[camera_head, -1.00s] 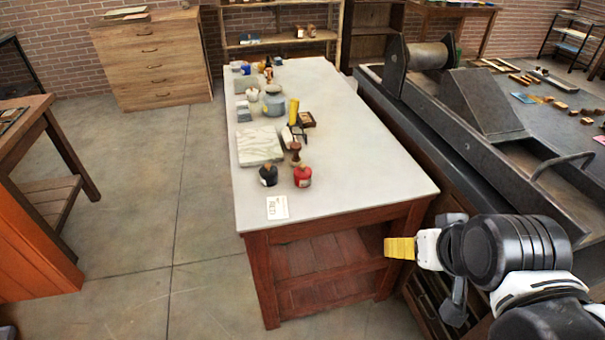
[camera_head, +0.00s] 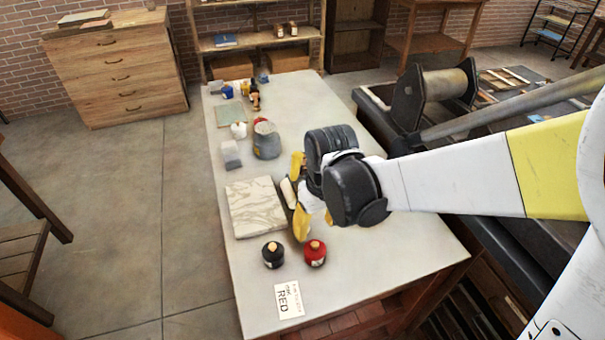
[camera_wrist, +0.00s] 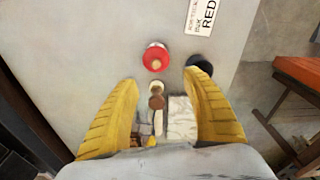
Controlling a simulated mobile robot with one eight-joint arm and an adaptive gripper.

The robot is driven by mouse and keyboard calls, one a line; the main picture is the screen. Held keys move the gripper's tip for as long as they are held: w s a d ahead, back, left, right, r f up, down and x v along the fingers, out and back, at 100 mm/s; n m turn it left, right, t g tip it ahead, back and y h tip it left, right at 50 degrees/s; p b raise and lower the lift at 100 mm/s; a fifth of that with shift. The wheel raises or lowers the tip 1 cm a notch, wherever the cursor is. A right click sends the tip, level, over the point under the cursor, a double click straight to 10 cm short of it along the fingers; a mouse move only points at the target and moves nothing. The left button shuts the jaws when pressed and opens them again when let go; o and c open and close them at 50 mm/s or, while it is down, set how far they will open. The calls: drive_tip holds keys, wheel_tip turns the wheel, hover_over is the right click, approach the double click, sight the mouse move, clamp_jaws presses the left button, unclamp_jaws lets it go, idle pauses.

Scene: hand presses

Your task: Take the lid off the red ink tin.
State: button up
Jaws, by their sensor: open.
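The red ink tin (camera_head: 315,254) stands upright near the front end of the table, with a round lid on it and a small tan knob on top. In the wrist view the red tin (camera_wrist: 156,57) lies just beyond the gap between my fingertips. My gripper (camera_head: 301,222) is open and empty, pointing down above the table a little behind the red tin. In the wrist view my gripper's yellow fingers (camera_wrist: 162,95) are spread wide, with a wooden-handled tool (camera_wrist: 157,98) below and between them. My arm and gripper hide part of the table's right side.
A black tin (camera_head: 273,254) stands close to the left of the red tin. A card reading RED (camera_head: 289,299) lies in front. A marble slab (camera_head: 257,206) lies behind the black tin. A grey jar (camera_head: 266,141) stands farther back. The table (camera_head: 390,270) is clear to the right of the red tin.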

drive_tip(key=b, duration=0.2)
hover_over(316, 244)
drive_tip(key=s, duration=0.1)
drive_tip(key=f, duration=0.4)
drive_tip(key=shift+s+a+f, duration=0.1)
drive_tip(key=shift+a+f, duration=0.1)
drive_tip(key=shift+f, duration=0.05)
drive_tip(key=f+b, duration=0.1)
drive_tip(key=f, duration=0.2)
drive_tip(key=w+f+b, duration=0.1)
drive_tip(key=f+b, duration=0.1)
drive_tip(key=f, duration=0.1)
drive_tip(key=shift+w+d, duration=0.1)
drive_tip(key=shift+d, duration=0.05)
drive_tip(key=shift+r, duration=0.15)
clamp_jaws()
